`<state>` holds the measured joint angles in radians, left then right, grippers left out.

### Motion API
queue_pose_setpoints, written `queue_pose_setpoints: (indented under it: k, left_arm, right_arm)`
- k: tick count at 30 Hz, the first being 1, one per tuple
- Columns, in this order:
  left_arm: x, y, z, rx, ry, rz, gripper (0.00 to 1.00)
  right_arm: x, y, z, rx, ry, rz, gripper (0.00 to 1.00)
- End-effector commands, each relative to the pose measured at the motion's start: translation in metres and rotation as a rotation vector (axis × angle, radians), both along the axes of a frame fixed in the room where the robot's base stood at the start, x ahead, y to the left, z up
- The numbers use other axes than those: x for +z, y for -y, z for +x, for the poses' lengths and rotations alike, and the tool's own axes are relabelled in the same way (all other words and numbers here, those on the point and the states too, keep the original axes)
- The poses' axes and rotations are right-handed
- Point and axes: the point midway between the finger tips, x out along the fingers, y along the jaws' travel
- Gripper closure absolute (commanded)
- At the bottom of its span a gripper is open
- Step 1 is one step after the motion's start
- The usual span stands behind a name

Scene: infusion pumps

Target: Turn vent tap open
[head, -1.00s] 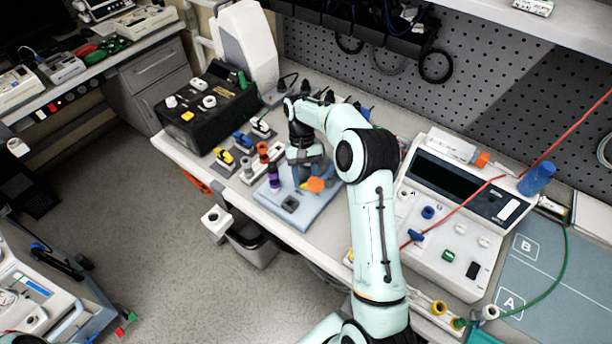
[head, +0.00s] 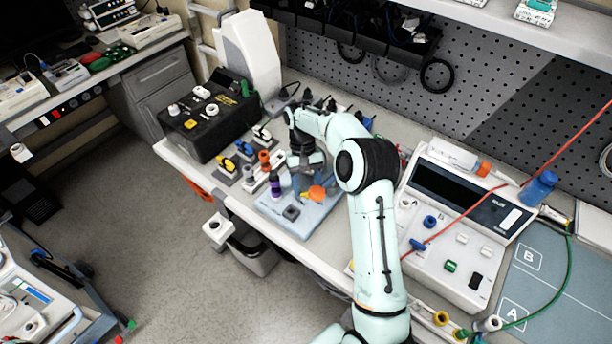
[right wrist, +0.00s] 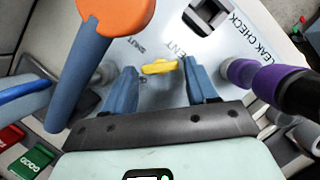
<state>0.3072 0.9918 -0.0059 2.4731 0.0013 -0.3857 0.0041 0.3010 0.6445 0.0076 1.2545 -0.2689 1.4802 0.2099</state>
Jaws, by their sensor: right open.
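The yellow vent tap (right wrist: 160,67) lies on a pale board (right wrist: 225,45) with the printed words "VENT", "SHUT" and "LEAK CHECK". My right gripper (right wrist: 160,73) is open, with one blue finger on each side of the tap. A gap shows between the tap and the right-hand finger; contact at the left-hand finger is hard to tell. In the head view the board (head: 312,222) is light blue, and my right gripper (head: 303,182) is low over it, mostly covering the tap. My left gripper is in neither view.
An orange cap (right wrist: 115,15) on a blue-grey post stands close left of the fingers; it also shows in the head view (head: 316,192). A purple-and-black part (right wrist: 250,78) stands close right. A black square socket (head: 291,212) is on the board. A white console (head: 450,240) stands to the right.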

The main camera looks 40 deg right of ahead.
Motion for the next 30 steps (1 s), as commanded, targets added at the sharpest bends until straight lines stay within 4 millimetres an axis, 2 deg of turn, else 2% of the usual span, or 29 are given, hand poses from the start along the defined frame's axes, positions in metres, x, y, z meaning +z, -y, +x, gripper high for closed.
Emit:
queue_pose_setpoints:
  k: [5, 12, 17, 24, 30]
  left_arm:
    - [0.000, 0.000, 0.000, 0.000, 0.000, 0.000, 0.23]
    - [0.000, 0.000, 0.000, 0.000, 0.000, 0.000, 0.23]
    - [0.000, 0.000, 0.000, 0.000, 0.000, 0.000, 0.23]
    - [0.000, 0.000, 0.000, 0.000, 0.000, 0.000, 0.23]
    - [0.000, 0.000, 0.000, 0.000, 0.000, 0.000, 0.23]
  right_arm:
    - [0.021, 0.003, 0.009, -0.001, 0.005, -0.001, 0.43]
    - [0.066, 0.011, 0.027, 0.000, 0.006, -0.002, 0.43]
    - [0.088, 0.014, 0.035, 0.001, 0.005, -0.002, 0.43]
    - [0.104, 0.017, 0.041, 0.000, 0.003, -0.001, 0.43]
    - [0.109, 0.017, 0.042, 0.002, 0.001, 0.000, 0.43]
